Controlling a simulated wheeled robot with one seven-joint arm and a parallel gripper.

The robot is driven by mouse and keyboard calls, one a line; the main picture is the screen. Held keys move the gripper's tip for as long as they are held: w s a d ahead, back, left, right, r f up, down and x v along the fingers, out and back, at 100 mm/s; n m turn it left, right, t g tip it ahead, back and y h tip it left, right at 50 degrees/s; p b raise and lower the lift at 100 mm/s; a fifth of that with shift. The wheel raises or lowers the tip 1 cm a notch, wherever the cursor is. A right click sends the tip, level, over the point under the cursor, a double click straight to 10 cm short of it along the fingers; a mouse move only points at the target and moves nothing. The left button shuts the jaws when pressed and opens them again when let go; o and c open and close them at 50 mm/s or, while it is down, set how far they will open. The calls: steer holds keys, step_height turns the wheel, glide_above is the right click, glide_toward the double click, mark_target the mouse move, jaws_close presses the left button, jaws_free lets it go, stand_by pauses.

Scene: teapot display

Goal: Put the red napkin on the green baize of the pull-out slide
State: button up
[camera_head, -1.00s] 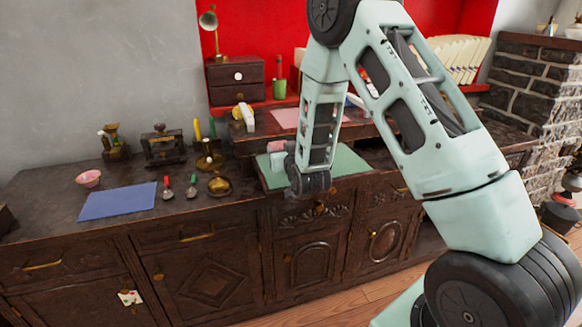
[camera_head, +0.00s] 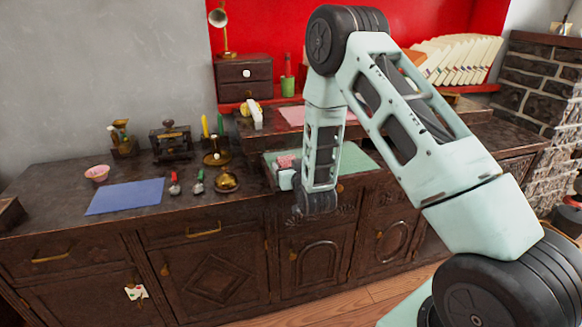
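The pull-out slide's green baize (camera_head: 357,162) lies in the middle of the dark cabinet, partly hidden behind my forearm. A small crumpled pinkish-red thing, which looks like the red napkin (camera_head: 287,161), shows at the baize's left part, right by my gripper. My gripper (camera_head: 284,176) is low at the left front of the slide, its pale part just below and touching the napkin in the picture. The fingertips are too small and hidden to tell whether they hold the napkin or whether it rests on the baize.
A flat pink sheet (camera_head: 296,115) lies on the raised ledge behind. A small drawer box (camera_head: 243,78) stands behind.

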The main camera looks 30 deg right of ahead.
steer(key=shift+r, duration=0.15)
steer(key=v, duration=1.2)
steer(key=s+a+r+n+g+y, duration=0.1)
steer(key=s+a+n+g+y, duration=0.2)
steer(key=a, duration=0.7)
steer(key=s+a+r+n+g+y, duration=0.15)
steer(key=s+a+g+y, duration=0.3)
steer(key=a, duration=0.65)
steer(key=s+a+r+n+g+h, duration=0.1)
steer(key=s+r+n+g, duration=0.2)
steer(key=s, duration=0.7)
steer(key=s+a+r+n+g+h, duration=0.1)
steer(key=s+g, duration=0.4)
steer(key=s, duration=0.6)
step_height(320, 180, up, 2)
steer(key=shift+a+r+n, duration=0.1)
steer(key=shift+a+n, duration=0.4)
steer(key=shift+n, duration=0.65)
